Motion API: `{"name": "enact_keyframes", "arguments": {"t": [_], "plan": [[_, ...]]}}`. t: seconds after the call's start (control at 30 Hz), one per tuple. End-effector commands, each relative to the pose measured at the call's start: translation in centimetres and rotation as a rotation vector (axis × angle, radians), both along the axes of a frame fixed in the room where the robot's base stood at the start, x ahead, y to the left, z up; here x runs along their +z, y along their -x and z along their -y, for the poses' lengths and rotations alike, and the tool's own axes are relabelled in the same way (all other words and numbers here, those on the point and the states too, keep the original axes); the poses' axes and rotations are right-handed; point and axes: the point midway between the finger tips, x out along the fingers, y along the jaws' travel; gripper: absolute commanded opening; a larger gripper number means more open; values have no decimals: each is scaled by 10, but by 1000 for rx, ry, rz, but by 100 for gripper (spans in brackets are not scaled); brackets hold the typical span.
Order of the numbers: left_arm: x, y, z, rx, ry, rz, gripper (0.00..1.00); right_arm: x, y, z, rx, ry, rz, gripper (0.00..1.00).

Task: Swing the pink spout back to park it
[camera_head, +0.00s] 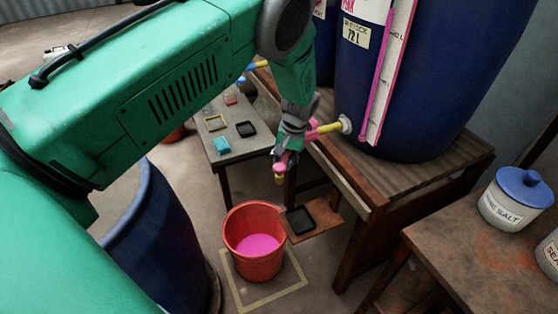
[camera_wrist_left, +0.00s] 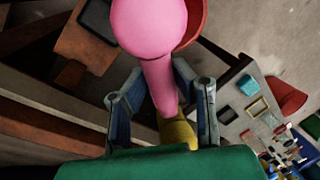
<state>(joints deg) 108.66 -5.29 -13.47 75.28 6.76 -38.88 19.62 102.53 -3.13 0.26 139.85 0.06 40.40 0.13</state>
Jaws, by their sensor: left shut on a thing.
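The pink spout (camera_head: 314,133) joins a yellow pipe stub on the blue vat (camera_head: 440,70). Its pink and yellow end hangs below my left gripper (camera_head: 285,152), above and slightly right of the red bucket (camera_head: 252,268) in the head view. My left gripper is shut on the spout. In the left wrist view the pink spout (camera_wrist_left: 158,85) runs between the fingers of the left gripper (camera_wrist_left: 160,78), with a round pink part at the top and a yellow part near the palm. The fingers partly hide the spout in the head view. My right gripper is not in view.
The bucket holds pink liquid and stands in a yellow floor outline (camera_head: 288,293). A small low shelf (camera_head: 327,229) bears a black tray. A low table (camera_head: 229,158) with small trays stands behind. Another blue vat (camera_head: 160,240) is at left. A white jar (camera_head: 510,208) stands on the right table.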

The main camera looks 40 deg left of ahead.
Motion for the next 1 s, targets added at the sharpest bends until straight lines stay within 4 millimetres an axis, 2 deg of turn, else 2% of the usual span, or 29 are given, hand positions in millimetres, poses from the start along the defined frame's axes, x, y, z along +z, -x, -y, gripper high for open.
{"name": "enact_keyframes", "arguments": {"t": [0.5, 0.73, 1.0], "plan": [[1, -22, 22, 436, 0, 10, 0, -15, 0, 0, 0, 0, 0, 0], [1, -28, 26, 552, 0, 10, 0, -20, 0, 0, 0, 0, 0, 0], [2, -31, 28, 609, 1, 11, 0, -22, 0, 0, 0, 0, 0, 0]]}}
